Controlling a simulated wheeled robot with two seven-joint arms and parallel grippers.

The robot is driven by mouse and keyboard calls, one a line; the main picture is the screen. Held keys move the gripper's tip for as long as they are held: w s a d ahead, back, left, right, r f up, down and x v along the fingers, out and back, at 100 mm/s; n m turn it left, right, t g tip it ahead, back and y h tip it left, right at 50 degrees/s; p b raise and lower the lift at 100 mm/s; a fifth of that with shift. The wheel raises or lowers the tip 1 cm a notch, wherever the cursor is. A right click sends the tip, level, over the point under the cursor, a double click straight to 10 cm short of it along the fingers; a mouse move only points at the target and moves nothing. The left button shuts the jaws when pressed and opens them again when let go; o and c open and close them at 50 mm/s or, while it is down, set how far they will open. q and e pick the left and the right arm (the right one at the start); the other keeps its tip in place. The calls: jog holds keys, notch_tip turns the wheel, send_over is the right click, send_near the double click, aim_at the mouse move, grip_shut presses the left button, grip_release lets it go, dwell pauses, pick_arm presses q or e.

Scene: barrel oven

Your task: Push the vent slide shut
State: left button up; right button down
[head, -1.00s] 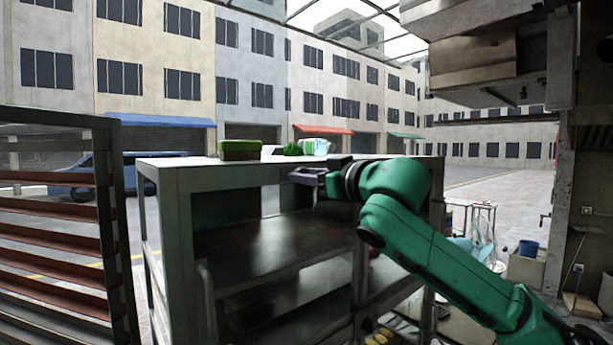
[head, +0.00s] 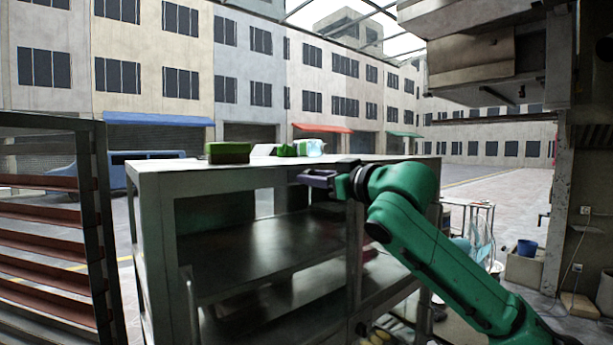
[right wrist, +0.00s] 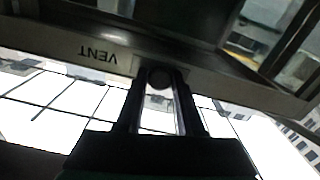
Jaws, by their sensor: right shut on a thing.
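In the right wrist view a small dark round knob (right wrist: 159,79) sits between my right gripper's fingers (right wrist: 160,92), which are shut on it. The knob is on a grey metal beam; a VENT label (right wrist: 99,53), upside down here, is just left of it. I take the knob to be the vent slide's; how far the slide stands open cannot be told. In the head view my right gripper (head: 318,179) is level with the top front edge of a grey metal frame unit (head: 165,225), and the knob is too small to make out. My left gripper is not in view.
A green-topped block (head: 228,153) and other small green things (head: 290,149) lie on the unit's top. A rack with reddish-brown shelves (head: 45,235) stands at the left. A large metal hood (head: 470,60) hangs at the upper right. The paved yard beyond is open.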

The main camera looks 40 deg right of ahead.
jog(key=shift+s+d+r, duration=0.1)
jog(key=shift+r, duration=0.15)
jog(key=c, duration=0.9)
grip_release()
jog(key=o, duration=0.4)
jog(key=shift+d, duration=0.1)
pick_arm(q)
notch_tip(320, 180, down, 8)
jog(key=b, duration=0.8)
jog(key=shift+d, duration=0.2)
pick_arm(e)
jog(key=s, duration=1.4)
jog(key=shift+s+f, duration=0.2)
jog(key=shift+s, duration=0.05)
